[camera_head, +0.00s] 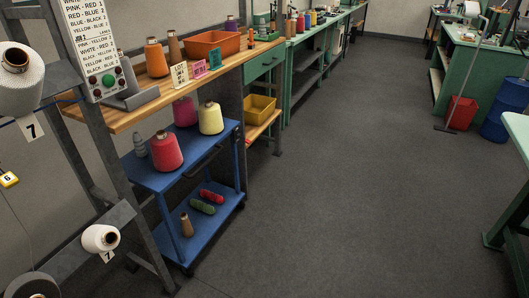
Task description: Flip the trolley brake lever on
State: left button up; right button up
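A blue two-shelf trolley (150,178) stands at the left, partly under the front of a wooden workbench. Its lower shelf (215,221) sits just above the floor, and a dark caster (189,271) shows at its near corner. I cannot make out a brake lever; it is too small or hidden. A red yarn cone (167,153), a yellow cone (211,119), a magenta cone (185,112) and a small grey cone (140,145) stand on the top shelf. Neither of my grippers is in view.
The wooden bench (140,115) carries cones and an orange bin (211,43). A grey frame leg (105,165) stands close left of the trolley. Open grey floor (330,200) lies to the right. A green table (515,210) stands at the right edge.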

aim_at(247, 141)
jog(key=i+l, duration=0.25)
jog(key=i, duration=0.4)
jog(key=i+l+z, duration=0.15)
jog(key=i+l, duration=0.15)
jog(key=i, duration=0.3)
jog(key=i+l, duration=0.15)
jog(key=i, duration=0.5)
jog(key=i+l+z, duration=0.1)
jog(key=i, duration=0.55)
jog(key=l, duration=0.1)
